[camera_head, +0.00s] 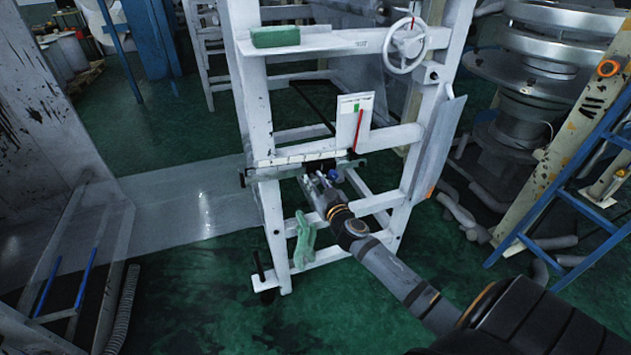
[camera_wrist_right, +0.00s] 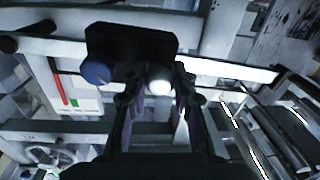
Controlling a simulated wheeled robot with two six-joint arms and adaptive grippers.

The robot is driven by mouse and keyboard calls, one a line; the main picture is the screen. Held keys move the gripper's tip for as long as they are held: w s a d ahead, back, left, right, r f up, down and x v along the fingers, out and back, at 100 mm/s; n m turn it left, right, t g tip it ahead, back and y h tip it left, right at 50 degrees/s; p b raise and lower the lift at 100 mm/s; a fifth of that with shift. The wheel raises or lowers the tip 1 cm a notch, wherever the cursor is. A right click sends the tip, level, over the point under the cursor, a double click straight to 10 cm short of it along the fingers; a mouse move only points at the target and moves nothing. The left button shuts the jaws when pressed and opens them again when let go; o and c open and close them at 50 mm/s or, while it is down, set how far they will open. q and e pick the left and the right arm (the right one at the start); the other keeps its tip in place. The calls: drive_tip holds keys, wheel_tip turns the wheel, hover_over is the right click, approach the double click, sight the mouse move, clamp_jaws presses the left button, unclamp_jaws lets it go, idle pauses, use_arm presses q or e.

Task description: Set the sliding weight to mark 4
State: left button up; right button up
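The sliding weight is a black block (camera_wrist_right: 130,42) with a blue knob (camera_wrist_right: 96,70) and a pale round knob (camera_wrist_right: 159,80); it hangs at the white scale bar (camera_head: 300,158). In the head view the weight is small, dark and partly hidden by my gripper. My right gripper (camera_head: 326,184) reaches the weight from the front. In the wrist view its two fingers (camera_wrist_right: 158,92) stand apart, either side of the pale knob; a gap shows between them, and contact is unclear. The bar's mark numbers are unreadable. My left gripper is not in view.
The white frame (camera_head: 415,185) surrounds the weight. A white card with a red pointer (camera_head: 359,132) stands above the bar, and a handwheel (camera_head: 405,45) is at upper right. A green cloth (camera_head: 304,240) hangs below. A blue ladder (camera_head: 570,190) stands at right.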

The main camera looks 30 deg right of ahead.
clamp_jaws()
drive_tip(key=a, duration=0.3)
drive_tip(key=w+a, duration=0.1)
drive_tip(key=a, duration=0.2)
drive_tip(key=w+a+r+p, duration=0.1)
drive_tip(key=a, duration=0.2)
drive_tip(key=shift+w+a, duration=0.25)
drive_tip(key=shift+a, duration=0.15)
drive_tip(key=o, duration=0.6)
unclamp_jaws()
drive_tip(key=s+a, duration=0.2)
drive_tip(key=s, duration=1)
